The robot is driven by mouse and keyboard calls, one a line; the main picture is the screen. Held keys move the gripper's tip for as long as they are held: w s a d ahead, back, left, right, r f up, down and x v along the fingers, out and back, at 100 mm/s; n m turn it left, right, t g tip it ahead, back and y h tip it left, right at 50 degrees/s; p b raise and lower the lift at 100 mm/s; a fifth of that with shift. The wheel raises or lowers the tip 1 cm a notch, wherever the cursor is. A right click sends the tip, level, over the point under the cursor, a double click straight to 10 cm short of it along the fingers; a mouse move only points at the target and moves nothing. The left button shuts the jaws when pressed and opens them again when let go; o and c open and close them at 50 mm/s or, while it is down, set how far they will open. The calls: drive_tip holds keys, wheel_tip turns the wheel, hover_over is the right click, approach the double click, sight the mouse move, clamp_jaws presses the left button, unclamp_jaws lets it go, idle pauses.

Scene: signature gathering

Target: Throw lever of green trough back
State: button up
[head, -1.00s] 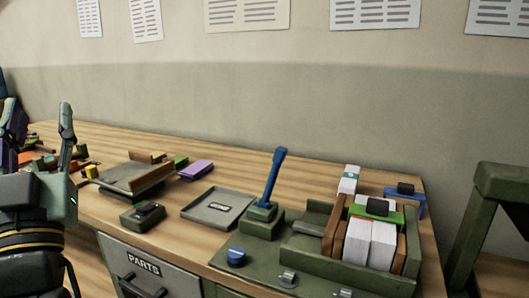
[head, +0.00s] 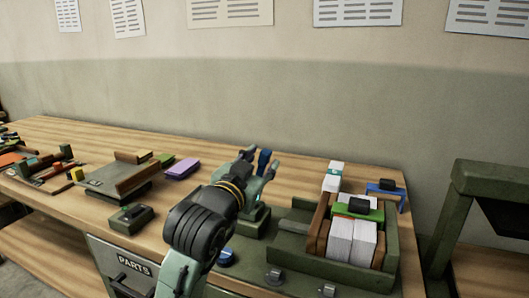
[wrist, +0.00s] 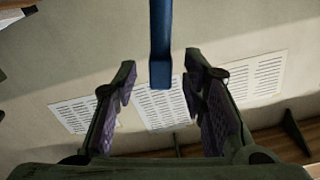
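The green trough (head: 335,268) stands at the right end of the bench, with white paper stacks between brown boards in it. The blue lever (head: 263,161) rises from the green base left of the trough; its lower part is mostly hidden behind my gripper. My gripper (head: 260,163) is open at the upper part of the lever, with one finger on each side. In the wrist view my gripper (wrist: 163,92) is open, and the lever (wrist: 160,45) shows between the fingers with clear gaps on both sides.
A blue knob (head: 226,257) and grey knobs sit on the trough's front base. A blue clamp-like piece (head: 386,193) stands behind the trough. Tools and a purple block (head: 182,168) lie to the left. The wall behind is clear of the arm.

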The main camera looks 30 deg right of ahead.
drive_tip(key=shift+p+x, duration=0.3)
drive_tip(key=shift+x, duration=1.15)
drive_tip(key=shift+c, duration=0.3)
clamp_jaws()
